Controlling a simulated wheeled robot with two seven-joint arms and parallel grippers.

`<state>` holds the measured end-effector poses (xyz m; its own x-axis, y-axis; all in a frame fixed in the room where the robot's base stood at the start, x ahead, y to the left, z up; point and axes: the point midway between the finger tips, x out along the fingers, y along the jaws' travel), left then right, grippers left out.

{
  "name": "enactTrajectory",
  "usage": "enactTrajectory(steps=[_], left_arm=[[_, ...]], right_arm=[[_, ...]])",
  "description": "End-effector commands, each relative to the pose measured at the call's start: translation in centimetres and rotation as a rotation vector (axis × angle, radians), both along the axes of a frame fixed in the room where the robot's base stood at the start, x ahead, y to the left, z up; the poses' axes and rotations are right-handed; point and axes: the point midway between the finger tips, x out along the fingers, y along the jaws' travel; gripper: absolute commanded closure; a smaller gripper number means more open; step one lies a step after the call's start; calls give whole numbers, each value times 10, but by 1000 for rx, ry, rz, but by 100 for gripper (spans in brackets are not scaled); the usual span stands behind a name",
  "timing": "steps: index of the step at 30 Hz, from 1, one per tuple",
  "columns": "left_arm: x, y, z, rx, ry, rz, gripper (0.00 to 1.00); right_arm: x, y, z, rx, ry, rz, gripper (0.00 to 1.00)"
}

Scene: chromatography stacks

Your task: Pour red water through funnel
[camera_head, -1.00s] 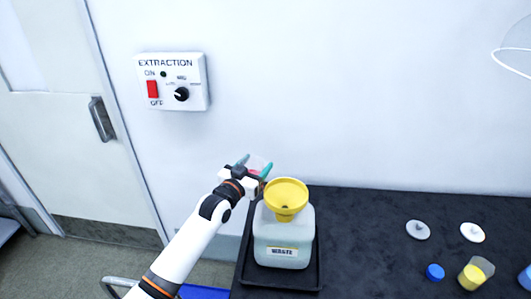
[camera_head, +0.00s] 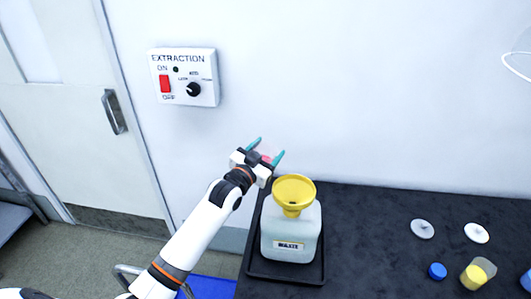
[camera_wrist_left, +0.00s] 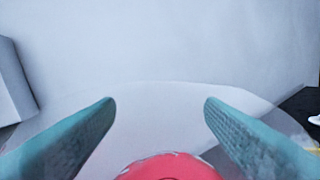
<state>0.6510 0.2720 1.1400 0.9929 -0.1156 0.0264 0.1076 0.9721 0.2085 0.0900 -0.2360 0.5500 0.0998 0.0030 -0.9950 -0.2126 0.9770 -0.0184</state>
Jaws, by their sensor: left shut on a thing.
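My left gripper (camera_head: 266,150) is shut on a clear container with red water (camera_head: 266,159), its teal fingers on either side. In the left wrist view the red water (camera_wrist_left: 170,168) shows at the bottom between the fingers, inside a transparent rim. The yellow funnel (camera_head: 294,190) sits in the mouth of the whitish waste jug (camera_head: 290,235), which stands upright. The gripper and container are behind and slightly left of the funnel in the head view, apart from it. How far the container is tilted is hard to tell. My right gripper is not in view.
The jug stands in a black tray (camera_head: 285,272) at the left end of the dark bench (camera_head: 375,225). Two white lids (camera_head: 422,229), a blue cap (camera_head: 437,270) and a yellow-topped container (camera_head: 473,277) lie to the right. An extraction control box (camera_head: 183,77) is on the wall.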

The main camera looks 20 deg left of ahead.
Motion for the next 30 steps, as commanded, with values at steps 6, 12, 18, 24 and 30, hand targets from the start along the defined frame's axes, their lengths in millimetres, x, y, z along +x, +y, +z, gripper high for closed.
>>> enactTrajectory(steps=[6, 12, 18, 24, 30], left_arm=[[-3, -12, 5, 124, -35, -1, 66], [-4, -14, 10, 159, -43, -1, 66], [-4, -15, 11, 158, -42, -1, 66], [-5, -18, 13, 192, -51, -2, 66], [-6, -24, 16, 250, -65, -1, 66]], right_arm=[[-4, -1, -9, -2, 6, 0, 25], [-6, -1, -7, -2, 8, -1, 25], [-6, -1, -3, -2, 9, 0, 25], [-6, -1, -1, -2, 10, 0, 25], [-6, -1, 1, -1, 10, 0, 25]])
